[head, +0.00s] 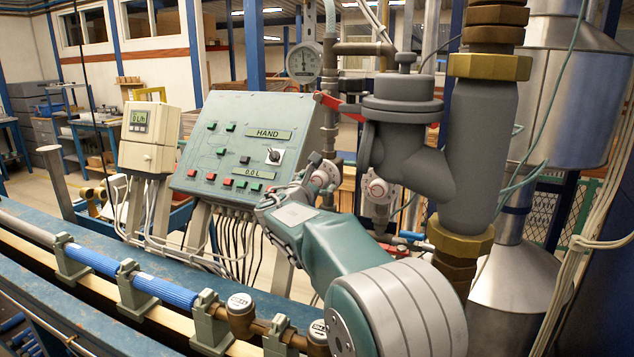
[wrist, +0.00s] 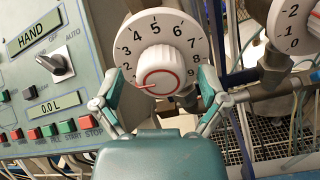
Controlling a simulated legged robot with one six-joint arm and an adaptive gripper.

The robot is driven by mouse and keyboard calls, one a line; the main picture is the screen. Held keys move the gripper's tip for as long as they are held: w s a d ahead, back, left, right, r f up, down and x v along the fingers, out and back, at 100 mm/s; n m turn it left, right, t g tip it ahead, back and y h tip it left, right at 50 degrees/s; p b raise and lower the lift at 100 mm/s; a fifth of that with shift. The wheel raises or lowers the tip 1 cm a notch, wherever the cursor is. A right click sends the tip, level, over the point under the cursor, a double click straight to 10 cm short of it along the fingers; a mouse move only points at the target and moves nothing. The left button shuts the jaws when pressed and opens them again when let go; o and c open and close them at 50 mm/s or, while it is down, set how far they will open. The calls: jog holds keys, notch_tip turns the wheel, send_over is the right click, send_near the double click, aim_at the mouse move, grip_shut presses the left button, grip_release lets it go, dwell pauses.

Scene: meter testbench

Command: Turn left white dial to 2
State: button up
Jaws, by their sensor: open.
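The left white dial (wrist: 160,38) faces me in the wrist view, with black numbers from 3 to 9 readable around its rim. My gripper (wrist: 160,92) is open, with one finger on each side of the knob; contact is not clear. In the head view my gripper (head: 312,172) is at the left dial (head: 323,181), partly covering it.
A second white dial (wrist: 296,25) is at the right, also visible in the head view (head: 378,189). The control panel (head: 232,150) with buttons and a HAND/OFF/AUTO switch (wrist: 60,65) stands left of my gripper. Thick grey pipework (head: 405,140) is close on the right.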

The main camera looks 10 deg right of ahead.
jog(key=c, duration=1.1)
jog(key=shift+c, duration=0.2)
jog(key=shift+m, duration=0.7)
jog(key=o, duration=1.1)
jog(key=shift+o, duration=0.2)
